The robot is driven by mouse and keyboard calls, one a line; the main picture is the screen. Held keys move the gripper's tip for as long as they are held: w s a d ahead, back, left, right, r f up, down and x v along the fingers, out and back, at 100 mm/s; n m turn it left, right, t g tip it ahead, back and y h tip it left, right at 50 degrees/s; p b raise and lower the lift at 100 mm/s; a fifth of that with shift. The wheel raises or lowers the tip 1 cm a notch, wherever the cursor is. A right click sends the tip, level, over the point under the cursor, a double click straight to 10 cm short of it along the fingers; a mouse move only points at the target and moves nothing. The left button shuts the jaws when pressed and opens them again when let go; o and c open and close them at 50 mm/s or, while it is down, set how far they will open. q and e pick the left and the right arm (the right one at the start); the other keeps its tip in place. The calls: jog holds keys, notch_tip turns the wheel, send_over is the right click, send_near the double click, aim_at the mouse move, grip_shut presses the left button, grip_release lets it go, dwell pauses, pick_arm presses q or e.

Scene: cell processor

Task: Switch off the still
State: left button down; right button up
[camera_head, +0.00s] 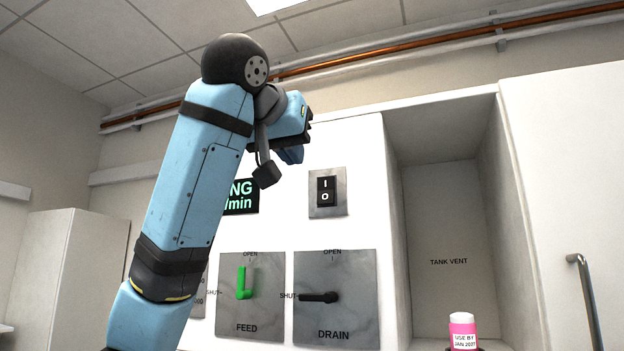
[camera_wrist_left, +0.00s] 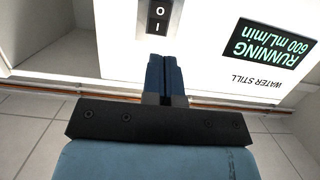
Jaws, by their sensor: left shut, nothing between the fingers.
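The water still's white front panel (camera_head: 290,235) carries a black rocker switch (camera_head: 327,191) marked I above O on a grey plate. The switch also shows upside down in the left wrist view (camera_wrist_left: 158,17). My left gripper (camera_head: 293,153) is shut and empty, up and to the left of the switch in the head view. In the wrist view its closed blue fingers (camera_wrist_left: 162,62) point toward the switch, and I see no contact. The display (camera_wrist_left: 268,48) reads RUNNING 600 mL/min. It is partly hidden by my left arm in the head view (camera_head: 241,197). My right gripper is not in view.
Below the switch are a green FEED lever (camera_head: 243,285) pointing up to OPEN and a black DRAIN lever (camera_head: 320,297) pointing left to SHUT. Right of them is a recess marked TANK VENT (camera_head: 448,262), with a pink-labelled bottle (camera_head: 462,328) in front. A door handle (camera_head: 585,300) stands far right.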

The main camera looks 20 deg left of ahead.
aim_at(326, 200)
pick_arm(q)
jog(key=p+x, duration=0.5)
jog(key=x, duration=0.8)
jog(key=shift+w, duration=0.15)
jog(key=shift+w+f, duration=0.1)
jog(key=shift+w, duration=0.2)
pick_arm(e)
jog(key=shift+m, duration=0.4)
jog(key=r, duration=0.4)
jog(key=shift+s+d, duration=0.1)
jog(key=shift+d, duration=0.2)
pick_arm(q)
jog(key=shift+f, duration=0.1)
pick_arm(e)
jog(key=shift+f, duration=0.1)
